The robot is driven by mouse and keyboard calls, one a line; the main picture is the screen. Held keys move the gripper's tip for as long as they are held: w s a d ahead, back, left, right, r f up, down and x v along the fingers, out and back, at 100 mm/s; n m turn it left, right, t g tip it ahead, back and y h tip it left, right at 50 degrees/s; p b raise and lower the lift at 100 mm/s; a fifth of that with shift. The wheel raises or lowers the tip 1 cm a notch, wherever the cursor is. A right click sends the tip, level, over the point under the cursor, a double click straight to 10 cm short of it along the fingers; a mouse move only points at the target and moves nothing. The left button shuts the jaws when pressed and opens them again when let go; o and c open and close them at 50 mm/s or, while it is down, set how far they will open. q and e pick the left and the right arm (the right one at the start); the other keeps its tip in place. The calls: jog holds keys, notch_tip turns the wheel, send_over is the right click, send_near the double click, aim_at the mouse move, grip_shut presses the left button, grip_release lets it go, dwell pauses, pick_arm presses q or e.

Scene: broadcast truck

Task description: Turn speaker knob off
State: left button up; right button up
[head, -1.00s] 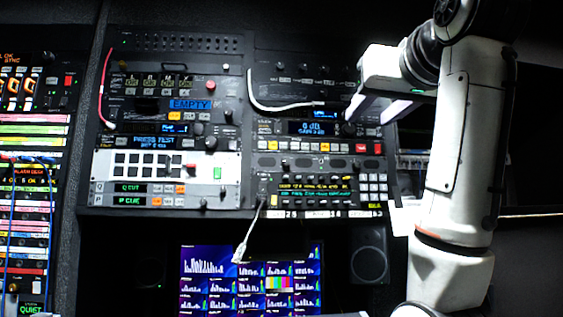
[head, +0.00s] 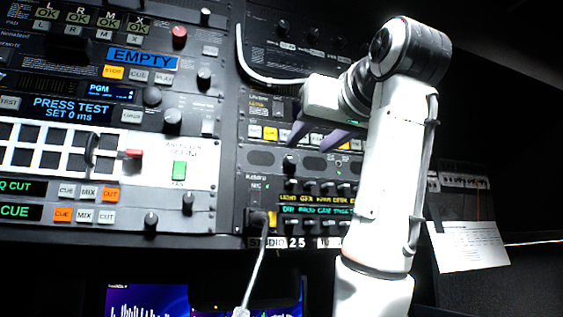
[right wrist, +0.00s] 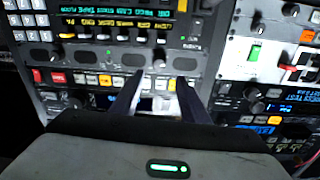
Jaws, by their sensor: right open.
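My right gripper (head: 309,143) reaches in from the right in the head view, in front of the right-hand rack panel. Its two dark fingers are apart with nothing held. In the right wrist view the gripper (right wrist: 157,95) is open over a row of lit buttons below a dark strip with oval grilles (right wrist: 133,57). The same grille strip (head: 262,158) shows in the head view. A small dark knob (head: 290,163) stands just below the fingers. I cannot tell which knob is the speaker knob, and I see no contact. My left gripper is not in view.
A white cable (head: 258,74) curves over the upper right panel, and another (head: 257,265) hangs from below. A paper sheet (head: 468,246) is at right.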

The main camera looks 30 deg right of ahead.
aim_at(294, 157)
jog(key=p+x, duration=0.2)
jog(key=x, duration=0.6)
jog(key=shift+d+r+p, duration=0.1)
jog(key=shift+p, duration=0.25)
jog(key=shift+w+d, duration=0.15)
jog(key=shift+w, duration=0.35)
grip_shut()
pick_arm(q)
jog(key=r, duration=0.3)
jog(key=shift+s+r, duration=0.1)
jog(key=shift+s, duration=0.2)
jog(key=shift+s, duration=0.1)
